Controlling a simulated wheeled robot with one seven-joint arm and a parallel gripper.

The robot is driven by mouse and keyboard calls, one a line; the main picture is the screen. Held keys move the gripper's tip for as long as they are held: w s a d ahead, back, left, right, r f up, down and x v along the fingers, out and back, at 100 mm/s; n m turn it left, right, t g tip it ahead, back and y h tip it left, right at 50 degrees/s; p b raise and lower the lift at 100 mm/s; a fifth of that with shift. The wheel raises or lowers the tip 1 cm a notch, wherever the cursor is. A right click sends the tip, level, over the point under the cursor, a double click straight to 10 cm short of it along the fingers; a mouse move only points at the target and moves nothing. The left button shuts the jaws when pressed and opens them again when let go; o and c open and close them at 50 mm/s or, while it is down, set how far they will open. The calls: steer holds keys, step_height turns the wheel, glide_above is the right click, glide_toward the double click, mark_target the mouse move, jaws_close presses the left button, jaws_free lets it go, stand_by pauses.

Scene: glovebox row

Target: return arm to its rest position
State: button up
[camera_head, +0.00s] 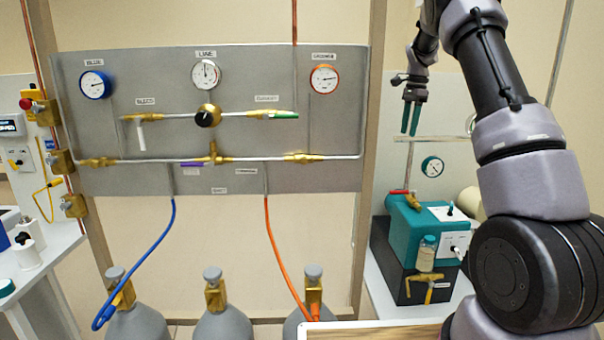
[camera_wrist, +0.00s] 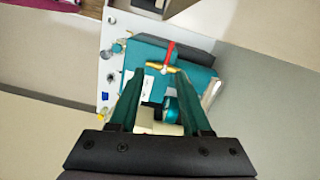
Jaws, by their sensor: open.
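My gripper (camera_head: 410,118) is raised in the upper right of the head view, with its two teal fingers pointing down and apart. It is empty. It hangs in front of the wall, above the teal pump box (camera_head: 408,226). In the wrist view my gripper (camera_wrist: 158,88) shows two teal fingers spread apart, with the teal box (camera_wrist: 146,57) below and beyond them. My arm runs from the lower right up along the right side of the head view and bends over at the top.
A grey gauge panel (camera_head: 240,60) stands at center, with grey cylinders (camera_head: 222,322) below it. A blue hose (camera_head: 150,262) and an orange hose (camera_head: 278,250) hang from it. A red-handled brass valve (camera_wrist: 165,63) is on the teal box. A white side table (camera_head: 30,262) stands at left.

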steer(key=s+a+r+n+t+y, duration=0.1)
steer(key=s+a+r+n+t, duration=0.15)
steer(key=s+r, duration=0.55)
steer(key=s+a+r+n+t, duration=0.1)
steer(key=s+a+r+n, duration=0.3)
steer(key=s, duration=0.7)
steer(key=s+a+f+n+t, duration=0.1)
steer(key=s+a+n+t, duration=0.1)
steer(key=s, duration=0.8)
steer(key=s+a+f+n+t, duration=0.1)
steer(key=s+a+n+t, duration=0.1)
steer(key=s, duration=0.8)
steer(key=shift+s+a+n, duration=0.4)
steer(key=shift+a+n, duration=0.15)
steer(key=shift+a, duration=0.05)
